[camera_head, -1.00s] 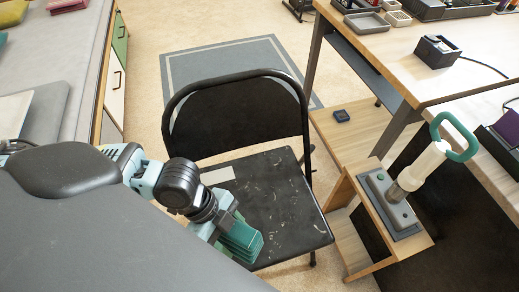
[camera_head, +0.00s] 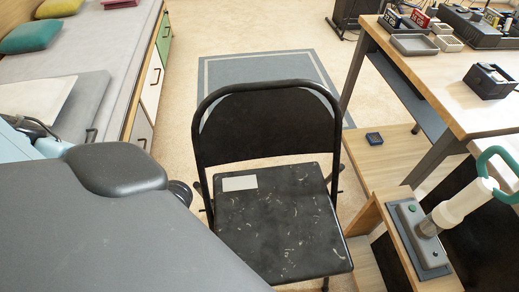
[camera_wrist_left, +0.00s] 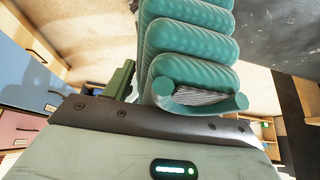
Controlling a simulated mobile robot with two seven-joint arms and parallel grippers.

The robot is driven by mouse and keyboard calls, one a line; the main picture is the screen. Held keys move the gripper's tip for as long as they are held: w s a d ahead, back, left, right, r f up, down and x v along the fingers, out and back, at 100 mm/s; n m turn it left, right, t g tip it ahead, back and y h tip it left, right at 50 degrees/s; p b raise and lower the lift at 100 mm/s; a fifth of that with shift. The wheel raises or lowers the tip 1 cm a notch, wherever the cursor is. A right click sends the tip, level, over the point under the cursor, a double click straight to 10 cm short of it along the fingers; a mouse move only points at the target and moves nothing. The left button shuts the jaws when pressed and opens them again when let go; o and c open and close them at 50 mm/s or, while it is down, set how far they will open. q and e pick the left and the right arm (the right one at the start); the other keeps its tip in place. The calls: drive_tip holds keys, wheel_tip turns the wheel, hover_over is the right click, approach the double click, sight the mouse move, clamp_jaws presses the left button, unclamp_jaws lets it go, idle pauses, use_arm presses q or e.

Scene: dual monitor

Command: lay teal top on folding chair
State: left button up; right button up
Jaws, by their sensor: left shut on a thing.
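The black folding chair (camera_head: 285,225) stands open in the middle of the head view. Its seat is worn and carries a pale label near the back left. In the left wrist view, a teal ribbed, folded thing (camera_wrist_left: 190,65), which looks like the teal top, is held at my left gripper (camera_wrist_left: 150,108). A green finger shows at its left side; the other finger is hidden. In the head view, my grey body covers the left gripper and the teal top; only a dark bit of the arm shows left of the chair. My right gripper is not in view.
A wooden desk (camera_head: 455,95) with trays and boxes stands at the right. Below it, a small wooden stand (camera_head: 435,285) holds a device with a teal handle. A bed-like bench (camera_head: 95,60) with cushions lies at the left. A grey rug (camera_head: 270,68) lies behind the chair.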

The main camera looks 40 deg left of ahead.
use_arm(q)
drive_tip(key=shift+w, duration=0.1)
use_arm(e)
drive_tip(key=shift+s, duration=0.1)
